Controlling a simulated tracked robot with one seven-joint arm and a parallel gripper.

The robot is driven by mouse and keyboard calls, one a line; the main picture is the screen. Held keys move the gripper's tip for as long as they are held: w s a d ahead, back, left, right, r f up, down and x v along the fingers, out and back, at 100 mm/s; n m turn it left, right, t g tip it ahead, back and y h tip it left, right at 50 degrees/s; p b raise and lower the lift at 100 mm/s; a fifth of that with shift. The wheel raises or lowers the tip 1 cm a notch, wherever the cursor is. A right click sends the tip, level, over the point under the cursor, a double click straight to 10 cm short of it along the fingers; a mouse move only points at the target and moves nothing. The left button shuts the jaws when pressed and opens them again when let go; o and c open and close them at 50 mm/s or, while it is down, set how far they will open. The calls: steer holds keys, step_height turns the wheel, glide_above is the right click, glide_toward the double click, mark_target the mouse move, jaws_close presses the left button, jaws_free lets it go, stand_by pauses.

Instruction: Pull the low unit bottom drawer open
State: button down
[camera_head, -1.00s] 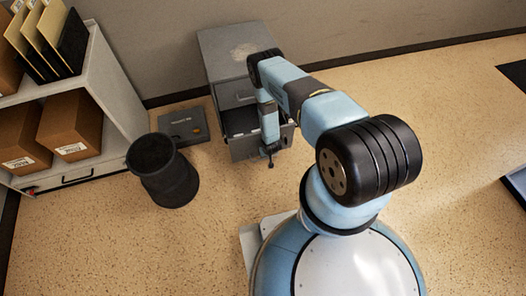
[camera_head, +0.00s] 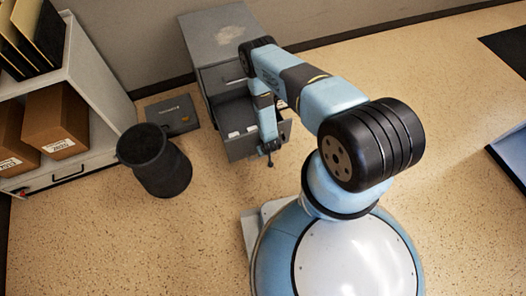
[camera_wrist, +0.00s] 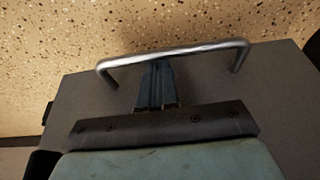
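The low grey drawer unit (camera_head: 215,35) stands against the wall. Its upper drawer front (camera_head: 225,74) is closed. The bottom drawer (camera_head: 242,146) is pulled out, with its dark inside and some white pieces showing. My gripper (camera_head: 268,148) reaches down at the drawer's front. In the wrist view, my gripper's fingers (camera_wrist: 155,84) are close together, pointing at the silver bar handle (camera_wrist: 185,53) on the grey drawer front (camera_wrist: 85,94). The bar crosses over the fingertips, so the fingers look hooked behind it. The tips are hidden.
A black waste bin (camera_head: 158,168) stands left of the drawer, apart from it. A flat dark box (camera_head: 172,114) lies on the floor beside the unit. A shelf (camera_head: 92,80) with brown boxes (camera_head: 57,122) is at far left. Floor in front and right is clear.

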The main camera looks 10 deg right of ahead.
steer(key=v, duration=0.9)
steer(key=shift+s+r, duration=0.15)
steer(key=shift+r, duration=0.25)
